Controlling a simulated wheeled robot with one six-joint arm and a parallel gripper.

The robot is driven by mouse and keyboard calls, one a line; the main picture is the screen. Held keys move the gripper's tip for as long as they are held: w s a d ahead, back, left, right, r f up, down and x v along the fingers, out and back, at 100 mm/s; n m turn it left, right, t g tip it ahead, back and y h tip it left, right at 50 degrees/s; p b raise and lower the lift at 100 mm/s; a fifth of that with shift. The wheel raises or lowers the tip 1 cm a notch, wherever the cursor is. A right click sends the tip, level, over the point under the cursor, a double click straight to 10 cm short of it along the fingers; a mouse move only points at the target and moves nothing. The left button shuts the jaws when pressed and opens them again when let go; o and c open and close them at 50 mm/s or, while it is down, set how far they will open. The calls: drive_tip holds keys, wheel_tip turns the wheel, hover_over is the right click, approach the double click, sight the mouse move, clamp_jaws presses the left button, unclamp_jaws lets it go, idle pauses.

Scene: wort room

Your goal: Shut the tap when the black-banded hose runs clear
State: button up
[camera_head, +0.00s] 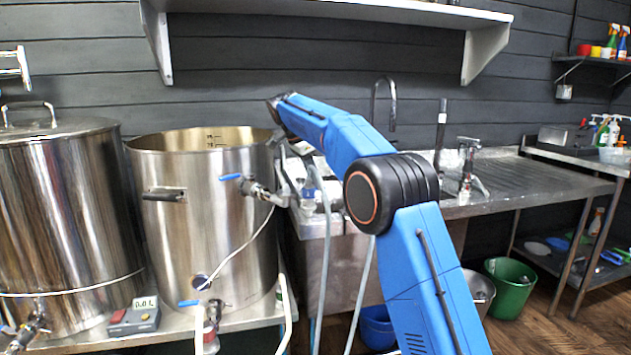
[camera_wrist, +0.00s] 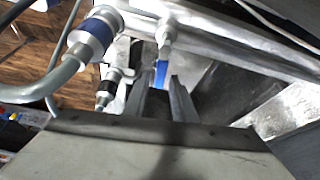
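My gripper (camera_wrist: 158,85) is open in the wrist view, its two grey fingers apart. A blue tap lever (camera_wrist: 161,73) on a metal pipe stands at the fingertips, between them or just beyond; I cannot tell if they touch it. A grey hose (camera_wrist: 62,75) with a blue-and-white coupling (camera_wrist: 92,38) lies left of the fingers. A metal fitting with a dark section (camera_wrist: 107,88) is between hose and gripper. In the head view, grey hoses (camera_head: 325,250) hang beside the kettle; no black band is clearly visible, nor what flows inside. My arm hides part of this area.
An open steel kettle (camera_head: 220,230) has blue-handled taps at its upper side (camera_head: 230,177) and base (camera_head: 190,303). A lidded kettle (camera_head: 60,220) stands left. A box reading about 0.0 L (camera_head: 135,316) sits between them. A sink bench (camera_head: 520,175) is right; buckets (camera_head: 510,287) stand below.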

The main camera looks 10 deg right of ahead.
drive_tip(key=shift+o, duration=0.3)
drive_tip(key=v, duration=0.7)
drive_tip(key=shift+r, duration=0.2)
drive_tip(key=shift+a, duration=0.15)
